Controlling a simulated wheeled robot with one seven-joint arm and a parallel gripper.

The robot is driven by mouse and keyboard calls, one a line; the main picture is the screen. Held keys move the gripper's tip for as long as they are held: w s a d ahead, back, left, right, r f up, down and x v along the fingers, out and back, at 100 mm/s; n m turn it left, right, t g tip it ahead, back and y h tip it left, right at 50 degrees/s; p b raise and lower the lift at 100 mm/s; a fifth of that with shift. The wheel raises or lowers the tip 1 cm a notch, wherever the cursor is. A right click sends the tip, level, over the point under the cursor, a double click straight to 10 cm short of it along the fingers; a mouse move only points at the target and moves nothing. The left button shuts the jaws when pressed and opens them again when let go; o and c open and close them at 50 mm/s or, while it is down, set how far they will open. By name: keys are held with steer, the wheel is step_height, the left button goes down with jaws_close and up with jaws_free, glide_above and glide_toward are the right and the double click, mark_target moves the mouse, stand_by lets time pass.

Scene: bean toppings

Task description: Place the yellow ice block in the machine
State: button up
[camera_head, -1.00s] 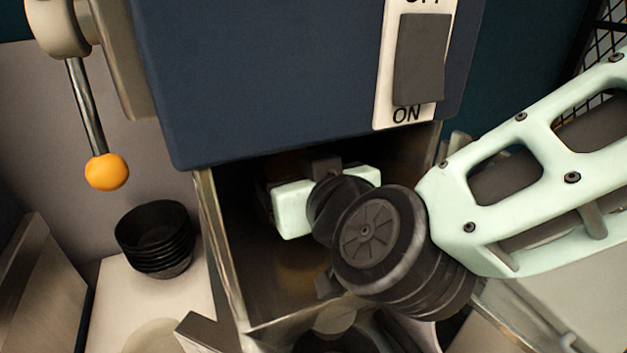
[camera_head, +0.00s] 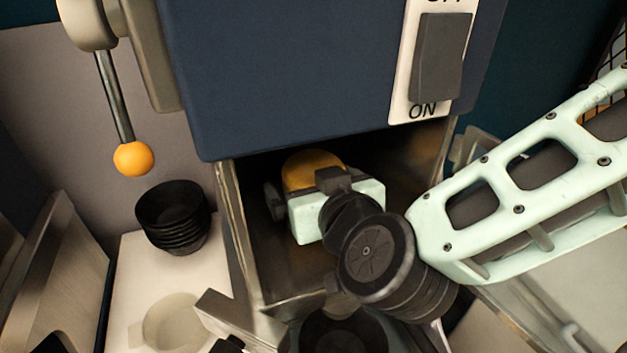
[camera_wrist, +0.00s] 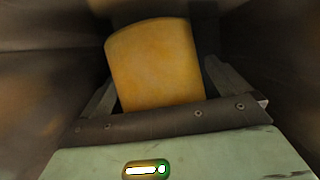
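The yellow ice block (camera_head: 312,168) is inside the dark opening of the blue machine (camera_head: 320,75), under its front panel. My gripper (camera_head: 318,180) is also in this opening, directly in front of the block, and partly hides it. In the wrist view the block (camera_wrist: 155,65) stands between my gripper's two fingers (camera_wrist: 160,85). The fingers are spread wide, with a visible gap between the block and the right finger. The gripper looks open. The block's underside and far side are hidden.
Metal walls (camera_head: 238,230) border the opening closely on both sides. A lever with an orange knob (camera_head: 133,159) hangs at the left. Stacked black bowls (camera_head: 172,217) and a pale bowl (camera_head: 172,322) stand on the white surface at lower left. An on/off switch (camera_head: 440,58) is on the panel.

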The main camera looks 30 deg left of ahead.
steer(key=b+v, duration=0.3)
steer(key=v, duration=0.7)
steer(key=shift+d+r, duration=0.15)
steer(key=shift+r, duration=0.05)
steer(key=shift+v, duration=0.75)
steer(key=shift+s+f, duration=0.1)
steer(key=shift+d, duration=0.1)
